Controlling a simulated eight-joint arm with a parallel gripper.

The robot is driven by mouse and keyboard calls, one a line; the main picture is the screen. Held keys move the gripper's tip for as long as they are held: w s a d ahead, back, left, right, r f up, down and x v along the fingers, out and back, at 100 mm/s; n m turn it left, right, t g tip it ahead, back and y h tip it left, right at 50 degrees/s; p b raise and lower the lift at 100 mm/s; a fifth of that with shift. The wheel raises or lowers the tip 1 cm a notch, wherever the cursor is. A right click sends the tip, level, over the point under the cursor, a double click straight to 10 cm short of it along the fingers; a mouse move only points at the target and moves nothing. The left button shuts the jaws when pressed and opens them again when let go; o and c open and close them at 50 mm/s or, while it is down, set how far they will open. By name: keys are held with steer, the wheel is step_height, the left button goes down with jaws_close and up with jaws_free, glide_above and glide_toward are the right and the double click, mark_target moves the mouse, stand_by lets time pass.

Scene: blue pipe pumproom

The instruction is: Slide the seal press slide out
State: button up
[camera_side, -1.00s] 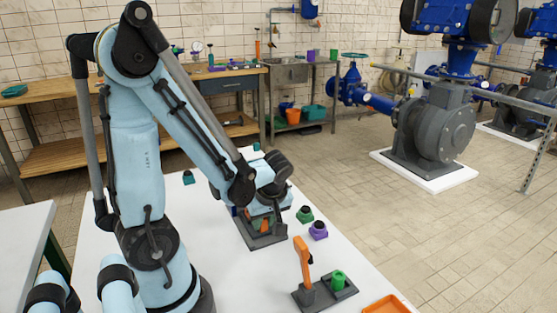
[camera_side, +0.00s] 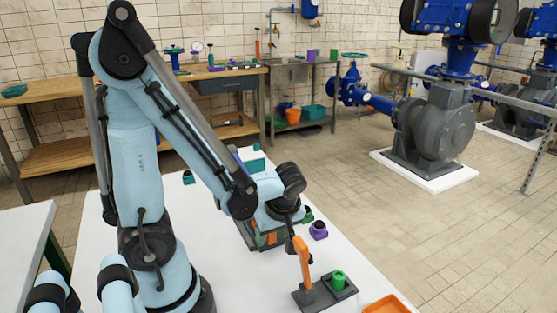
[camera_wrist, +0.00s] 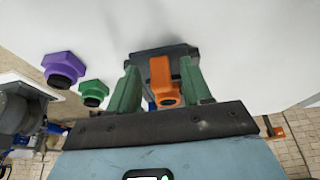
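The seal press (camera_side: 266,241) is a dark grey fixture with orange parts on the white table, partly hidden by my wrist in the side view. I take its orange handle (camera_wrist: 160,80), with a ringed end, to be the slide's grip. My gripper (camera_wrist: 160,75) points down at it. Its two green fingers stand on either side of the orange handle. How far the slide is out is hidden.
A green hex-based piece (camera_wrist: 93,93) and a purple one (camera_wrist: 63,68) stand beside the press. Nearer the side camera are an orange upright lever (camera_side: 303,262) on a grey base with a green cylinder (camera_side: 338,279), and an orange tray (camera_side: 386,304).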

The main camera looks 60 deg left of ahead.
steer(key=a, duration=0.9)
steer(key=shift+a, duration=0.35)
steer(key=shift+a+r, duration=0.15)
steer(key=shift+r, duration=0.1)
steer(key=v, duration=1.2)
steer(key=w+d+m+t+h, duration=0.45)
steer(key=d+m+t, duration=0.25)
steer(key=d+m, duration=0.9)
steer(key=w+a+r+n+g+y, duration=0.1)
steer(key=a+r+n+g, duration=0.15)
steer(key=a, duration=0.65)
steer(key=w+a+r+n+g+y, duration=0.1)
steer(key=w+a+r+n, duration=0.15)
steer(key=a, duration=0.65)
steer(key=s+a+r+n+g, duration=0.1)
steer(key=s+a+n, duration=0.1)
steer(key=a, duration=0.6)
steer(key=s+a+r+n+g+h, duration=0.1)
steer(key=s+a, duration=0.3)
steer(key=a, duration=0.4)
steer(key=shift+s+n+g, duration=0.15)
steer(key=shift+n+g, duration=0.35)
steer(key=shift+g, duration=0.05)
